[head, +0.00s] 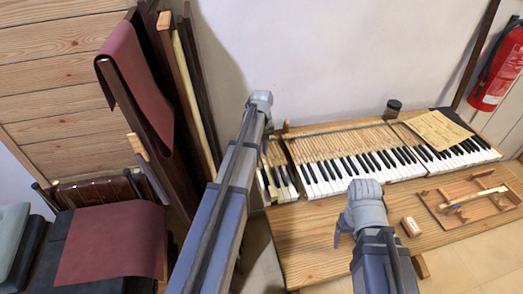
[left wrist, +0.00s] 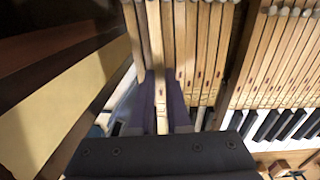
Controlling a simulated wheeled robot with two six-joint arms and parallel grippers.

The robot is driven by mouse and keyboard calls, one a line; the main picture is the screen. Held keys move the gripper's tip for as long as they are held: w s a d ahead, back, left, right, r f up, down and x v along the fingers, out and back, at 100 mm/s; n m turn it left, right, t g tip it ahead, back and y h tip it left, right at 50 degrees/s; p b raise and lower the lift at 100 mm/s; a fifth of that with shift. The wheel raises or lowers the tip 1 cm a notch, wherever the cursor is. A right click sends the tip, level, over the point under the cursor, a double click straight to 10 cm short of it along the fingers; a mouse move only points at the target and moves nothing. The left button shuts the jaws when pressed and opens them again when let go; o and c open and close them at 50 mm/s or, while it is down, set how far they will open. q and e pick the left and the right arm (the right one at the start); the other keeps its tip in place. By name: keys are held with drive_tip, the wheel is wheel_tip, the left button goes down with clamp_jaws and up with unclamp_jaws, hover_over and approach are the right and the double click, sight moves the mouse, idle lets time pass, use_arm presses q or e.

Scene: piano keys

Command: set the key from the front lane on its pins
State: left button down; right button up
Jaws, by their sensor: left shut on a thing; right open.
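My left gripper (left wrist: 163,92) is shut on a wooden key (left wrist: 161,120), seen in the left wrist view. The key's pale end is between the dark fingers. Its bare wooden length runs away from me, at the left end of the row of keys (left wrist: 198,60). I cannot tell whether it rests on its pins. In the head view my left arm reaches to the keyboard's left end, and the arm hides the fingers. My right gripper (head: 340,238) is open, with little of its fingers showing, over the bench in front of the keys.
The keyboard (head: 352,158) lies along the back of the wooden bench (head: 300,245). A wooden tray (head: 452,190) with a blue-marked stick (head: 470,199) is at right. A small block (head: 411,227) lies near it. A dark jar (head: 393,107) stands behind. Tall boards (head: 188,85) lean at left.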

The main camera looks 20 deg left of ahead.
use_arm(q)
drive_tip(key=shift+f+b, duration=0.45)
drive_tip(key=shift+f, duration=0.05)
use_arm(e)
drive_tip(key=shift+f, duration=0.55)
use_arm(q)
drive_tip(key=c, duration=1.2)
unclamp_jaws()
drive_tip(key=shift+r, duration=0.1)
use_arm(e)
drive_tip(key=shift+r, duration=0.1)
use_arm(q)
drive_tip(key=shift+r+p, duration=1.05)
drive_tip(key=shift+p, duration=0.1)
use_arm(e)
drive_tip(key=shift+r, duration=1.05)
use_arm(q)
drive_tip(key=o, duration=0.5)
drive_tip(key=shift+o, duration=0.2)
drive_tip(key=shift+r, duration=0.1)
use_arm(e)
drive_tip(key=shift+r, duration=0.1)
